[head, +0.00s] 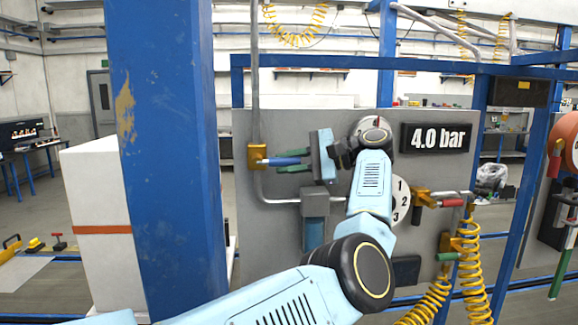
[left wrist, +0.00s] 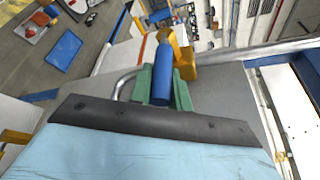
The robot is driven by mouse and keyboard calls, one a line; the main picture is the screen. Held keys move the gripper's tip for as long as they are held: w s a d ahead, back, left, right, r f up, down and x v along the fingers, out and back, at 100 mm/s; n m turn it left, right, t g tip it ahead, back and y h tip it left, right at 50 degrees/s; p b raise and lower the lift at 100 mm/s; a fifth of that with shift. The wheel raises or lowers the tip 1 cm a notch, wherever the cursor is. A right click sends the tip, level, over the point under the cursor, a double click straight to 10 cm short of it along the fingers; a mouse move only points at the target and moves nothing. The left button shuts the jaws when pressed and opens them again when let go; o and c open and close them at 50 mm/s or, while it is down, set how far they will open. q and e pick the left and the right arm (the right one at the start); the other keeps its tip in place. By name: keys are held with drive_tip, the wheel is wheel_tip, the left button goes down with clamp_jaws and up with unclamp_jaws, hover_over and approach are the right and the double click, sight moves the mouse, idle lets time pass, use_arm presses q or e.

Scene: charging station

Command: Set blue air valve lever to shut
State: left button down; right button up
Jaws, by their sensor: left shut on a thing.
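The blue air valve lever (head: 282,161) sticks out to the right from a brass valve body (head: 257,155) on the grey panel, roughly level in the head view. My left gripper (head: 293,161) comes from the right, with one green finger above the lever and one below. In the left wrist view the blue lever (left wrist: 162,78) lies between the two green fingers (left wrist: 161,90), and the brass valve (left wrist: 181,50) is just beyond them. The left gripper is shut on the lever. My right gripper is not in view.
A 4.0 bar display (head: 436,137) and a dial numbered 1, 2, 3 (head: 401,200) are on the panel. A second valve with a red lever (head: 452,203) and yellow coiled hoses (head: 469,260) are at its right. A blue post (head: 165,150) stands close on the left.

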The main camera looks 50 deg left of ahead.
use_arm(q)
drive_tip(key=shift+f, duration=0.1)
idle(0.3)
drive_tip(key=c, duration=1.6)
unclamp_jaws()
drive_tip(key=shift+d, duration=0.1)
drive_tip(key=shift+p+v, duration=0.65)
drive_tip(key=shift+v, duration=2.95)
drive_tip(key=shift+f, duration=0.15)
